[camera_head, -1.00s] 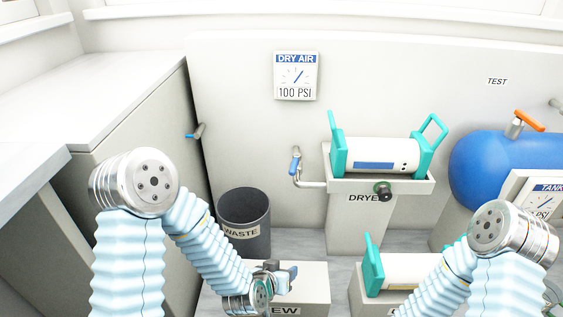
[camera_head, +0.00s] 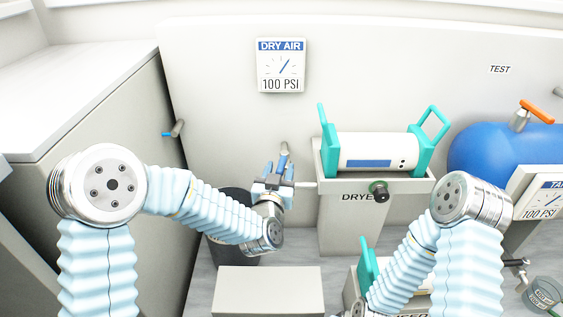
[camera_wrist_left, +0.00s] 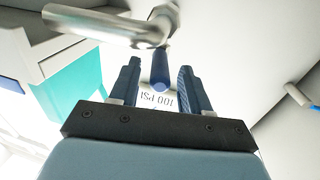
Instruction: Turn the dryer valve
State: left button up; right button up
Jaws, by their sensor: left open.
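The dryer valve has a blue lever on a metal pipe (camera_head: 284,149) at the left side of the dryer (camera_head: 345,235). My left gripper (camera_head: 276,172) is at the valve and partly covers it in the head view. In the left wrist view the blue lever (camera_wrist_left: 160,70) appears between the two open fingers (camera_wrist_left: 160,68). No clear contact shows, and I cannot tell how deep it sits between them. The bent pipe (camera_wrist_left: 110,24) passes just beyond the fingertips. My right arm reaches down to the bottom edge of the head view, and its gripper is out of sight.
A dry air gauge (camera_head: 281,66) reading 100 PSI hangs above the valve. A white cylinder with teal handles (camera_head: 325,134) lies on the dryer. The dark waste bin (camera_head: 222,249) is behind my left arm. A blue tank (camera_head: 490,150) stands at right. Another blue-handled valve (camera_head: 174,131) is at left.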

aim_at(282, 161)
pick_arm(q)
jog(key=shift+w+d, duration=0.2)
jog(key=shift+w, duration=0.7)
jog(key=shift+w+d, duration=0.15)
jog(key=shift+w, duration=0.7)
jog(key=shift+c, duration=0.2)
grip_shut()
